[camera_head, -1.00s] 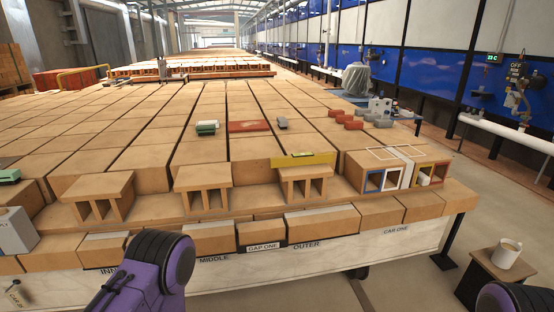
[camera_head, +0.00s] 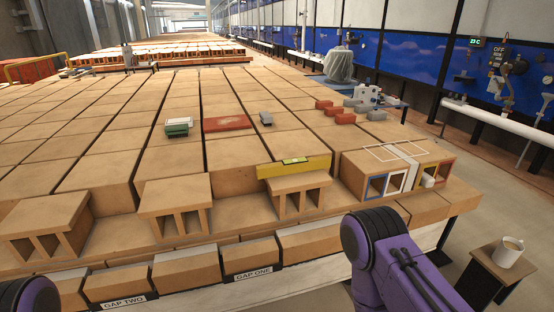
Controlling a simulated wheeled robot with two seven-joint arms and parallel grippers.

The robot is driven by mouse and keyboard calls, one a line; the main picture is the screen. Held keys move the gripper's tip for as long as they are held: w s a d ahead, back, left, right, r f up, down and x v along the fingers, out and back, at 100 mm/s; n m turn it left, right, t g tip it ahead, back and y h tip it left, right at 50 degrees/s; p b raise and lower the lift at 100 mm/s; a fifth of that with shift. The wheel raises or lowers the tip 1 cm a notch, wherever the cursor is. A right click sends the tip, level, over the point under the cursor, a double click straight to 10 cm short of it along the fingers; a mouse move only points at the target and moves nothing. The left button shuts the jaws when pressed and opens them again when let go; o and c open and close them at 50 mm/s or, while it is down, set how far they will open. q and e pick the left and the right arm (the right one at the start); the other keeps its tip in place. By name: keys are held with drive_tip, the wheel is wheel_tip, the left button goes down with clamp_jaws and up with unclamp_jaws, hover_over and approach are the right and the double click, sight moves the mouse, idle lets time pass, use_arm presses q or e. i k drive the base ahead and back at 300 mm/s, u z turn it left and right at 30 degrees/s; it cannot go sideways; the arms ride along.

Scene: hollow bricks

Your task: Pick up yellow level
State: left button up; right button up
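The yellow level (camera_head: 293,166) is a long thin bar with a greenish patch at its middle. It stands behind the top of a hollow brick (camera_head: 300,183) at the front edge of the brick stack. Two purple parts of my arms show at the bottom, one at lower right and one at the lower left corner. The lower right one is below and to the right of the level, apart from it. Neither gripper's fingers are in view.
More hollow bricks (camera_head: 174,195) stand along the front ledge. A blue-and-white-framed hollow block (camera_head: 383,187) is right of the level. Red and grey small bricks (camera_head: 345,118) lie behind. A mug (camera_head: 509,250) stands on a stand at right. Flat brick tops behind the level are largely clear.

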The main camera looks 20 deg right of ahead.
sight(293, 165)
drive_tip(key=z, duration=0.45)
drive_tip(key=i, duration=0.6)
drive_tip(key=z, duration=0.6)
